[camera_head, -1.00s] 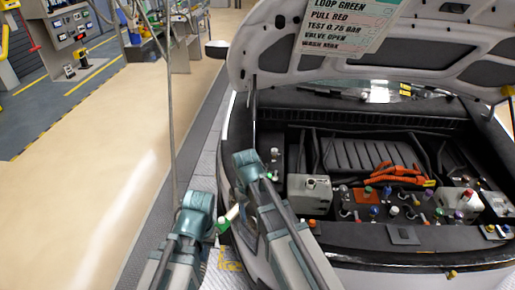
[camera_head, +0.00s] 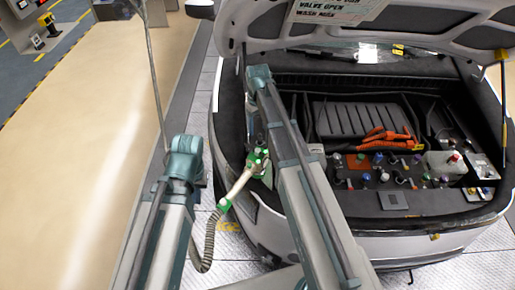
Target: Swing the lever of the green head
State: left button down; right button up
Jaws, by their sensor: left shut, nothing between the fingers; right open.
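The green head (camera_head: 258,160) is at the left front corner of the open car bay. A cream bar or tube (camera_head: 239,184) slopes down left from it to a green collar (camera_head: 224,205). A dark ribbed hose (camera_head: 209,243) hangs below the collar. I cannot tell for sure which part is the lever. My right arm stands just right of the green head and partly covers it. My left arm stands left of the collar. No fingertips of either gripper can be made out; the arm links hide that area.
The bay holds a grey ribbed cover (camera_head: 350,122), orange connectors (camera_head: 388,138), several coloured caps and a pale reservoir (camera_head: 443,162). The raised hood (camera_head: 400,35) with a hanging card (camera_head: 340,10) is overhead. A thin pole or cable (camera_head: 154,75) rises at left.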

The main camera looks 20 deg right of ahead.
aim_at(258, 150)
notch_tip(258, 150, down, 13)
jog(key=b, duration=1.2)
jog(key=shift+r, duration=0.1)
jog(key=shift+c, duration=0.3)
grip_shut()
dwell(0.4)
